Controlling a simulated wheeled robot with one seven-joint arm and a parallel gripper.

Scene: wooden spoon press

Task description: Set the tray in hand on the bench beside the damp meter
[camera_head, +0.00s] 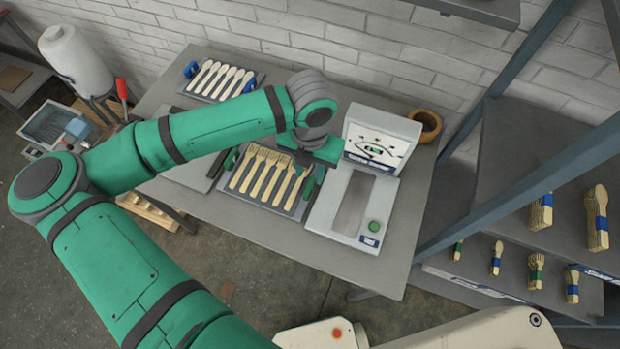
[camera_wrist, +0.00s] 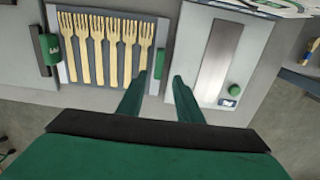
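The tray (camera_head: 290,212) holds a row of wooden forks and has green handles at both ends. It appears to lie flat on the grey bench (camera_head: 270,228), just left of the damp meter (camera_head: 325,205), with a narrow gap between them. The meter is pale, with an upright dial, a long flat plate and a green button. My gripper (camera_head: 308,163) is over the tray's right end. In the wrist view, the gripper's fingers (camera_wrist: 160,77) are apart on either side of the right green handle (camera_wrist: 159,63), with visible space around it; the tray's rim (camera_wrist: 72,72) shows there too.
A second tray (camera_head: 255,80) with blue handles and spoons lies at the back of the bench. A flat grey plate (camera_head: 190,178) lies left of the fork tray. A wooden bowl (camera_head: 427,121) stands behind the meter. A shelf rack (camera_head: 500,180) with bundled cutlery rises at right.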

